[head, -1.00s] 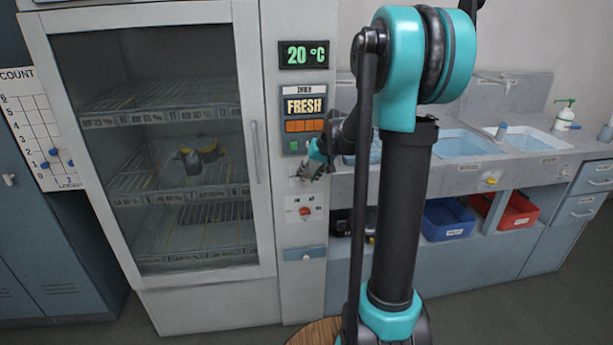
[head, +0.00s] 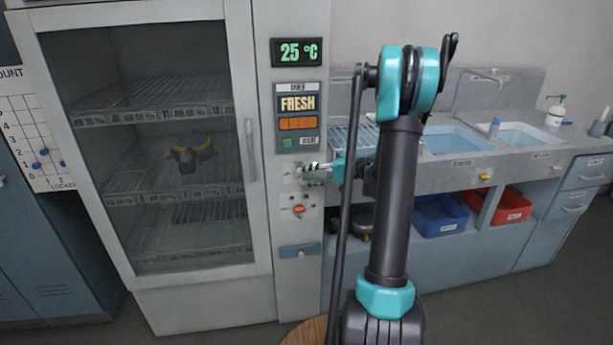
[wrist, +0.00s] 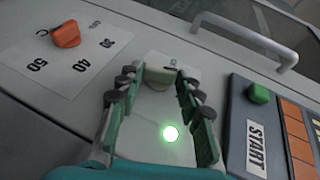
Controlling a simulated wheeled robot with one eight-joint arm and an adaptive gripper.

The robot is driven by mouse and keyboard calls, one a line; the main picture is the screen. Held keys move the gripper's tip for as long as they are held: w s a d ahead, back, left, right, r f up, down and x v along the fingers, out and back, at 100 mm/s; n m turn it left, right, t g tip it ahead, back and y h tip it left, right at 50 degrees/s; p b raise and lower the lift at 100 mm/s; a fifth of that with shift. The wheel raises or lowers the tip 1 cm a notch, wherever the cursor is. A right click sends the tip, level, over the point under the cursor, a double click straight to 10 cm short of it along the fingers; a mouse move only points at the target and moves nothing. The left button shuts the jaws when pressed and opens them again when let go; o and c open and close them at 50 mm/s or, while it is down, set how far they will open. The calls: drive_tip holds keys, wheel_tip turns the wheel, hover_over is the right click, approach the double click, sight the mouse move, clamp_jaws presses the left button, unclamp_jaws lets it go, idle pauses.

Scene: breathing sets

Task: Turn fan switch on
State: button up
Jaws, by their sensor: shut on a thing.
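The fan switch (wrist: 158,79) is a small pale part on a white plate of the drying cabinet's control column, mostly hidden by my fingers. My gripper (head: 306,173) is at this plate, below the FRESH panel and above the orange knob. In the wrist view my gripper (wrist: 158,73) has its fingertips on both sides of the switch and is shut on it. The switch's exact position cannot be made out.
The orange temperature knob (head: 299,209) is just below. The green START button (wrist: 257,93) is close to the fingers in the wrist view. The display (head: 297,52) reads 25 °C. The cabinet door (head: 249,150) is closed at left; sinks (head: 455,139) are at right.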

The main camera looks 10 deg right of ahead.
drive_tip(key=shift+f+m+t+y, duration=0.25)
drive_tip(key=shift+t+y, duration=0.05)
drive_tip(key=shift+y, duration=0.4)
drive_tip(key=shift+f+m+t+y, duration=0.2)
drive_tip(key=shift+m+t+y, duration=0.1)
drive_tip(key=shift+y, duration=0.4)
drive_tip(key=o, duration=1.2)
drive_tip(key=shift+c, duration=0.2)
drive_tip(key=shift+d, duration=0.1)
drive_tip(key=v, duration=1.2)
drive_tip(key=shift+f, duration=0.2)
